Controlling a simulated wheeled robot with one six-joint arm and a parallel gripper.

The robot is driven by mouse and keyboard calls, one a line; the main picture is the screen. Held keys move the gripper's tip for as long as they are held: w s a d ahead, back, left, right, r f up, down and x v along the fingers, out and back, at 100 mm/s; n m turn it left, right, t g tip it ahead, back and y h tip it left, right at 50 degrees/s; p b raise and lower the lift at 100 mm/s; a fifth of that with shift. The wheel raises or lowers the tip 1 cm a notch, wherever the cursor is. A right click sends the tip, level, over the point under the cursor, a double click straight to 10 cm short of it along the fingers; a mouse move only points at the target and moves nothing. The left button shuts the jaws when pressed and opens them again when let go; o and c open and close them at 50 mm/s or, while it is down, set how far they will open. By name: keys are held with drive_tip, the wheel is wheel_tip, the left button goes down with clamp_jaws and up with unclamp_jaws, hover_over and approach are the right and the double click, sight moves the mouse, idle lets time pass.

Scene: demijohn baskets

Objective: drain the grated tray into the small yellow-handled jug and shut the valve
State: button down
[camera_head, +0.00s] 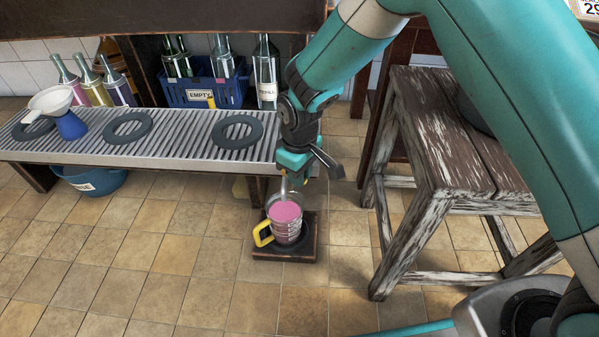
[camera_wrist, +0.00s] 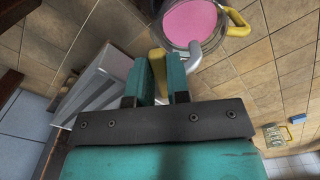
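The grated tray (camera_head: 185,143) is a ribbed metal bench top at the left. In the head view my gripper (camera_head: 296,172) hides most of the valve.
Dark rings (camera_head: 238,132) and a white funnel (camera_head: 52,101) sit on the tray. A blue crate (camera_head: 203,90) and bottles stand behind. A blue tub (camera_head: 92,181) is under the tray. A worn wooden stool (camera_head: 440,140) stands close at right.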

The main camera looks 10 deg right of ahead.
drive_tip(key=shift+w+d+r+n+p, duration=0.15)
drive_tip(key=shift+r+n+p, duration=0.25)
drive_tip(key=shift+p, duration=0.85)
drive_tip(key=shift+w+d+f+n+p, duration=0.15)
drive_tip(key=shift+n+p, duration=0.45)
drive_tip(key=shift+p, duration=0.4)
drive_tip(key=shift+w+f+n, duration=0.1)
drive_tip(key=shift+f+n, duration=0.1)
drive_tip(key=shift+n, duration=0.1)
drive_tip(key=c, duration=1.4)
unclamp_jaws()
drive_tip(key=shift+o, duration=0.2)
drive_tip(key=shift+f, duration=0.15)
